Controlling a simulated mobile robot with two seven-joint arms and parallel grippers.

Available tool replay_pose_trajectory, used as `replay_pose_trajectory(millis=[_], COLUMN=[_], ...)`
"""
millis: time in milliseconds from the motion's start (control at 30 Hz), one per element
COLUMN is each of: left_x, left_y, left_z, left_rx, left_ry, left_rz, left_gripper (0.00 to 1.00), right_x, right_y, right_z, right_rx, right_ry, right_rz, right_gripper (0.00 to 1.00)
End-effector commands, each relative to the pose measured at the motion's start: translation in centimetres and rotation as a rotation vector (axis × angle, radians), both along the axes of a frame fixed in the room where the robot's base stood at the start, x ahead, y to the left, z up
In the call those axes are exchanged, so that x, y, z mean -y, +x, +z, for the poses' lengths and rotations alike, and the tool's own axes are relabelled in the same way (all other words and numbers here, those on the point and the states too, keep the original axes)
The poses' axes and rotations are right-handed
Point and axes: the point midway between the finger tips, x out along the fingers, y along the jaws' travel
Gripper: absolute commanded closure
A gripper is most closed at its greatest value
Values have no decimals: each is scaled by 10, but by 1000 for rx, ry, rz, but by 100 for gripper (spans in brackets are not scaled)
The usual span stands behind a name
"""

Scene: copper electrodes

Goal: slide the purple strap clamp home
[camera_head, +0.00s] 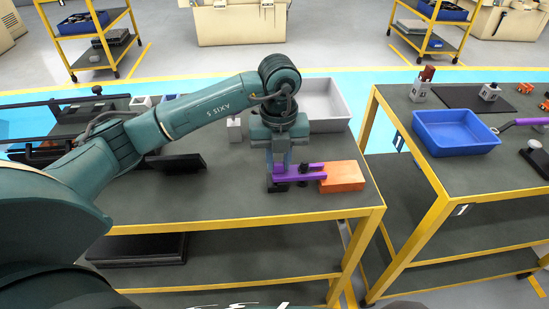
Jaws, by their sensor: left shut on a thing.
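The purple strap clamp (312,178) is a forked piece lying low over the near table. Its two prongs reach left from an orange block (343,177) that lies near the table's right edge. My left gripper (279,178) points straight down and is shut on the purple strap clamp at its left end. A small black post (303,170) shows between the prongs. The fingertips partly hide the left end of the clamp, and I cannot tell what lies right under it. My right gripper is not in view.
A grey bin (345,112) stands behind my left gripper. Dark plates (180,162) and black frames lie at the table's left. A second table on the right, beyond a gap, bears a blue tray (455,146). The table's front middle is clear.

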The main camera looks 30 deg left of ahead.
Motion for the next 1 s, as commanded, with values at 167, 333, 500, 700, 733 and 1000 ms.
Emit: replay_pose_trajectory(millis=[167, 333, 500, 700, 733, 1000], left_x=[0, 0, 0, 0, 0, -1], left_y=[0, 0, 0, 0, 0, -1], left_z=[0, -1, -2, -2, -2, -2], left_rx=[2, 1, 1, 0, 0, -2], left_ry=[-1, 0, 0, 0, 0, 1], left_rz=[0, 0, 0, 0, 0, 0], left_gripper=[100, 100, 76, 60, 57, 50], right_x=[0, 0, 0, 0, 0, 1], right_y=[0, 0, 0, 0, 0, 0], right_z=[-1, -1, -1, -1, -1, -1], right_rx=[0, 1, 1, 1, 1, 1], right_ry=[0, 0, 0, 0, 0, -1], right_rz=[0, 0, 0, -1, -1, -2], right_gripper=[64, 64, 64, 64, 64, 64])
